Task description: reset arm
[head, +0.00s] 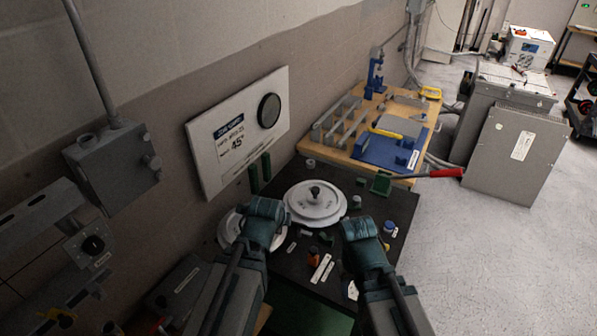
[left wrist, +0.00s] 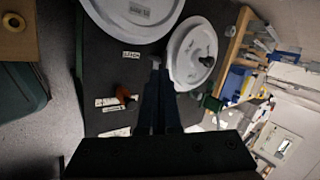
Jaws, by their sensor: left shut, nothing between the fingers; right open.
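My left gripper (head: 268,208) is over the dark bench top, between two white round discs. In the left wrist view its fingers (left wrist: 157,64) are together with nothing between them. My right gripper (head: 358,228) is over the right part of the bench, to the right of the larger-looking disc; it is open and holds nothing that I can see. The white disc with a dark knob (head: 315,204) lies flat at the middle of the bench and also shows in the left wrist view (left wrist: 186,68). The second white disc (head: 229,234) is partly hidden behind my left arm.
An orange-brown small part (head: 313,257) and white labels (head: 321,268) lie between my arms. A blue tray (head: 381,152) sits on the wooden table behind. A red-handled tool (head: 445,173) juts past the bench's right edge. A wall sign (head: 235,140) and grey box (head: 107,165) flank the left.

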